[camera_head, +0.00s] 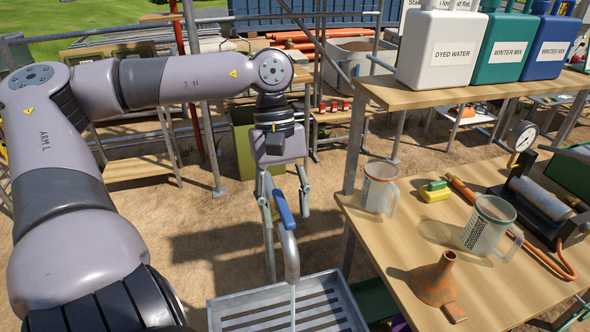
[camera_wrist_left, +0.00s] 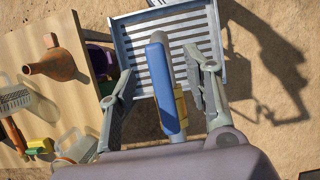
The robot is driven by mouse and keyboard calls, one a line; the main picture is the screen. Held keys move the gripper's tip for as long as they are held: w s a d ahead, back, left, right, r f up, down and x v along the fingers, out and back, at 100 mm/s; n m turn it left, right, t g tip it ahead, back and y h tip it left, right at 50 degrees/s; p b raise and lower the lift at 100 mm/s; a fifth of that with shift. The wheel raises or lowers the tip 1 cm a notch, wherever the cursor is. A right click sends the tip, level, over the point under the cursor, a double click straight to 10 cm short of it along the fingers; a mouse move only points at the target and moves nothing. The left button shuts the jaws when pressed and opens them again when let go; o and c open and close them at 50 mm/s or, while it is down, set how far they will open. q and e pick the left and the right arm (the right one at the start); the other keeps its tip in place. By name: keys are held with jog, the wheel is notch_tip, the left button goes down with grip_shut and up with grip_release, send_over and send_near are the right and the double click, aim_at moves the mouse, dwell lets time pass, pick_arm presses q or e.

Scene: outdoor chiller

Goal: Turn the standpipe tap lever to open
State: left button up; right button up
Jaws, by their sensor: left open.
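The standpipe tap has a blue lever (camera_head: 283,208) and a grey curved spout (camera_head: 291,257) over a slatted metal tray (camera_head: 216,312). A thin pale stream, like water, hangs from the spout's mouth. My left gripper (camera_head: 287,200) points down above the tap, its fingers open on either side of the lever. In the left wrist view, the blue lever (camera_wrist_left: 164,85) lies lengthwise between the open fingers (camera_wrist_left: 160,72), with gaps on both sides. A yellow brass-like part (camera_wrist_left: 181,108) sits beside it. My right gripper is out of view.
A wooden bench (camera_head: 375,232) stands close on the right, with a rusty funnel (camera_head: 436,280), clear jugs (camera_head: 489,227) and a yellow-green block (camera_head: 435,191). A shelf above holds white, green and blue containers. Scaffold poles stand behind; sandy ground lies left of the tray.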

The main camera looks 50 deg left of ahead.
aim_at(281, 200)
pick_arm(q)
jog(key=shift+o, duration=1.3)
jog(key=shift+r, duration=0.15)
jog(key=p+v, duration=0.4)
jog(key=v, duration=0.2)
jog(key=shift+w+a+r+p, duration=0.1)
jog(key=shift+a+r+p, duration=0.05)
jog(key=shift+r+p, duration=0.2)
jog(key=shift+a+r, duration=0.15)
jog(key=shift+r, duration=0.15)
jog(key=v, duration=1.1)
jog(key=shift+r, duration=0.15)
